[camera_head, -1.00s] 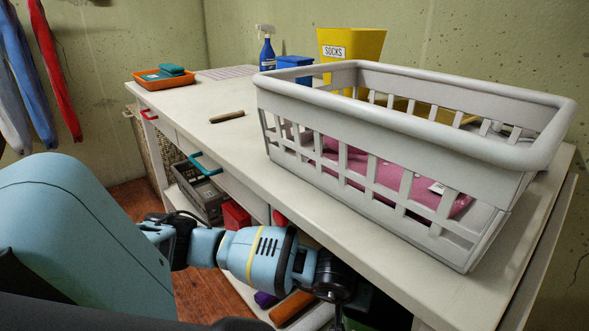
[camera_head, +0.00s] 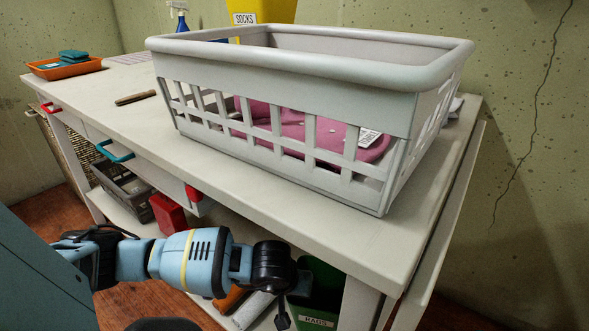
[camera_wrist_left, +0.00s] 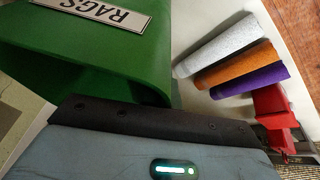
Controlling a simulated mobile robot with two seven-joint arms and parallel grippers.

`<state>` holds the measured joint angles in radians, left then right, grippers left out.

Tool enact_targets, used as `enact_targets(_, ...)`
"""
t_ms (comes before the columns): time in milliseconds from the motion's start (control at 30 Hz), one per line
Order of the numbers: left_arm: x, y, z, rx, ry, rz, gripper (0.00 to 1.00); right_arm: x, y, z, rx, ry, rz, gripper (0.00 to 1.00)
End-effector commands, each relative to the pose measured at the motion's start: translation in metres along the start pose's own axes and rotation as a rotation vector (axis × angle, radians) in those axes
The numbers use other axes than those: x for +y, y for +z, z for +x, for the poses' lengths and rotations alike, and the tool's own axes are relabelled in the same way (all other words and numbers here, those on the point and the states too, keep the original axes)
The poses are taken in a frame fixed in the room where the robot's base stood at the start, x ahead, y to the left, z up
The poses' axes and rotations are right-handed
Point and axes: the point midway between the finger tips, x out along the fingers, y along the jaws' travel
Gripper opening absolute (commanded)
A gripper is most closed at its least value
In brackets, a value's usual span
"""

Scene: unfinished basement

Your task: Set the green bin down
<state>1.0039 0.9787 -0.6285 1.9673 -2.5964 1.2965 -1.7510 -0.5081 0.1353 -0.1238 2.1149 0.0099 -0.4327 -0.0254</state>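The green bin (camera_head: 318,300), with a RAGS label, shows in part under the right end of the workbench in the head view. In the left wrist view the bin (camera_wrist_left: 90,65) is large and close, its open rim meeting the dark edge of my left gripper. My left gripper (camera_head: 283,318) is low in front of the bench, just left of the bin. One dark fingertip shows; the other finger is hidden, so its grip on the bin cannot be told. Whether the bin's base touches a surface is also hidden. My right gripper is out of view.
A white laundry basket (camera_head: 300,55) with pink cloth stands on the workbench (camera_head: 120,120). On the lower shelf are a red box (camera_head: 168,213), a grey crate (camera_head: 125,190) and rolls in white (camera_wrist_left: 220,55), orange (camera_wrist_left: 235,68) and purple (camera_wrist_left: 250,80). A bench leg (camera_head: 358,305) stands right of the bin.

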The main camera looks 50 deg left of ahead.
Motion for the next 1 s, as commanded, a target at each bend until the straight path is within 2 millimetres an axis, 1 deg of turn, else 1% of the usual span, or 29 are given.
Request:
enact_targets(33,-0.001,0.002,0.006,0.0,0.0,0.0,0.0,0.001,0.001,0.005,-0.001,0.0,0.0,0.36)
enact_targets(167,0.0,0.001,0.005,0.003,0.002,0.0,0.0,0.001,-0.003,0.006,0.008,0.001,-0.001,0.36)
enact_targets(267,-0.001,0.003,0.009,0.002,0.002,0.0,0.0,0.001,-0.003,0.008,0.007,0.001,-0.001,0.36)
enact_targets(533,-0.005,0.016,0.04,0.0,0.001,0.0,0.0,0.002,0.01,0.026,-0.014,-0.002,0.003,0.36)
enact_targets(800,-0.005,0.015,0.038,0.003,0.002,0.0,0.0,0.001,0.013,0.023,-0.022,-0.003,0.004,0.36)
enact_targets(967,-0.005,0.017,0.043,0.002,0.002,0.0,0.0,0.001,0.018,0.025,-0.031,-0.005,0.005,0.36)
enact_targets(1000,-0.005,0.017,0.042,0.002,0.001,0.0,0.06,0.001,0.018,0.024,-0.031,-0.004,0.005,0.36)
